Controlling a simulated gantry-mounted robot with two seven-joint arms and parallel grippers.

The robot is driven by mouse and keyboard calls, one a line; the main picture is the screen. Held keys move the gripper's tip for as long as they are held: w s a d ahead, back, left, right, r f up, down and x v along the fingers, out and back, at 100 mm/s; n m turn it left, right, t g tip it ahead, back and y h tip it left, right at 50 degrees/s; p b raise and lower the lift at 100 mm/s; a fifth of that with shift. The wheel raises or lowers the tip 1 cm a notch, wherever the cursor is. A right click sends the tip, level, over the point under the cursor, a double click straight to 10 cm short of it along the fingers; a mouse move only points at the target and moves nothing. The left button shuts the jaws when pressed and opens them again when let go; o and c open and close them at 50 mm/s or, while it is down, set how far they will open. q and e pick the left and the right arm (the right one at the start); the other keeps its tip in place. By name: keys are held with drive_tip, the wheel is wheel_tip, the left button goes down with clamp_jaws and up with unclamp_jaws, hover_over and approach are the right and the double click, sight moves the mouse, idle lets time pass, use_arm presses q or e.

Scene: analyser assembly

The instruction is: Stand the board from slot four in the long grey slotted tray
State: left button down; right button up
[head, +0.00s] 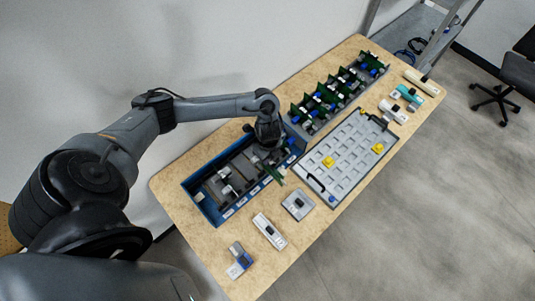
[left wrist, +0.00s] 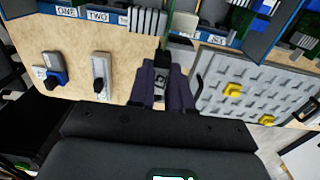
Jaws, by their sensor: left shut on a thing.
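My left gripper (head: 271,153) is over the blue bin (head: 196,199) and shut on a green board (head: 276,174), whose end shows just below the fingers. In the left wrist view the fingers (left wrist: 162,62) point at a grey-and-white striped piece (left wrist: 147,20); I cannot tell whether it is part of the held board. The bin's front carries slot labels, with ONE and TWO readable in the left wrist view; the label for slot four is hidden. The long grey slotted tray (head: 309,131) stands behind to the right, with several green boards upright in it. My right gripper is not in view.
A light grey pocketed tray (head: 346,163) with yellow pieces and black handles lies right of the bin. A grey square module (head: 298,204), a white module (head: 270,231) and a blue-grey part (head: 239,262) lie in front. Teal and white parts (head: 410,92) lie at the far right.

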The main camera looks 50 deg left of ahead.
sight(279, 177)
use_arm(q)
drive_tip(key=shift+f+b, duration=2.75)
drive_tip(key=shift+f, duration=1.45)
idle(1.4)
drive_tip(key=c, duration=1)
unclamp_jaws()
drive_tip(key=shift+o, duration=0.8)
drive_tip(key=shift+r+p, duration=0.2)
drive_tip(key=shift+p, duration=0.15)
drive_tip(key=shift+r+p, duration=0.45)
drive_tip(key=shift+p, duration=0.1)
